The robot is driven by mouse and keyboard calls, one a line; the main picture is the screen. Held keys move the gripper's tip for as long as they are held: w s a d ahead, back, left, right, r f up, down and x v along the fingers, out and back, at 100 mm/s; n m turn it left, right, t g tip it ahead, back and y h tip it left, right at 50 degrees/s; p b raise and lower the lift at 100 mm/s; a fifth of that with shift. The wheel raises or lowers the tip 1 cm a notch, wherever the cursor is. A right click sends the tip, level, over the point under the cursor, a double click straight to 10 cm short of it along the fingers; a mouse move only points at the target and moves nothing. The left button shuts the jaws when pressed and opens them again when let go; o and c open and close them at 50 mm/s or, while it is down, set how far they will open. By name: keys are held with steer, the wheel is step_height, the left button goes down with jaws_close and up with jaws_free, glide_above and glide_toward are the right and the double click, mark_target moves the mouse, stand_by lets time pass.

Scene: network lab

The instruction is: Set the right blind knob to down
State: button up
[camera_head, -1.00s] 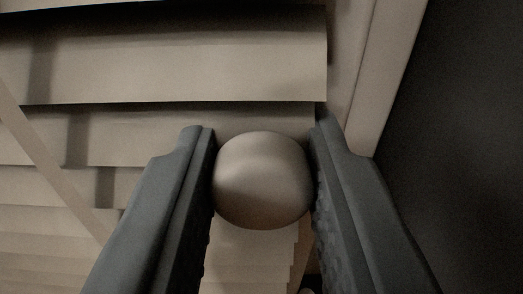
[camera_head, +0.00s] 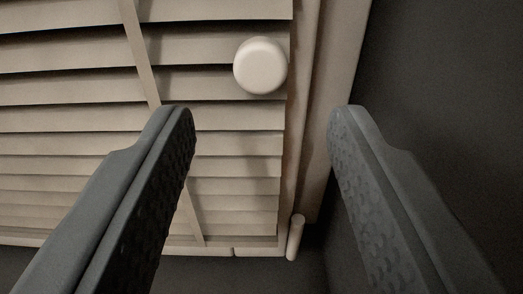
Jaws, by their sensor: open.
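The blind knob (camera_head: 261,65) is a pale, rounded knob in front of the right side of the slatted blind (camera_head: 70,85). It is in the upper middle of the view. My gripper (camera_head: 262,115) is open and empty, with its two dark fingers wide apart. The knob shows beyond the fingertips, above the gap between them, and neither finger touches it. Several slats show below the knob.
A pale window frame (camera_head: 335,90) runs along the blind's right edge, with a dark wall (camera_head: 440,100) to its right. A slanted tape (camera_head: 143,50) crosses the slats. A small pale rod end (camera_head: 295,238) hangs near the blind's bottom right corner.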

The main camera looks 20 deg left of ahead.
steer(key=v, duration=1)
steer(key=s+a+m+g+h, duration=0.1)
steer(key=s+a+g, duration=0.2)
steer(key=a, duration=0.6)
steer(key=s+a+g+h, duration=0.1)
steer(key=s+a+g, duration=0.25)
steer(key=a, duration=0.55)
steer(key=s+a+r+m+t+h, duration=0.1)
steer(key=s+a+r+t+h, duration=0.1)
steer(key=s+r, duration=0.4)
steer(key=s+a+r+m+t+h, duration=0.2)
steer(key=s+a+r+t, duration=0.3)
steer(key=r, duration=0.9)
steer(key=shift+s+a, duration=0.6)
steer(key=shift+s, duration=0.45)
steer(key=shift+a, duration=0.1)
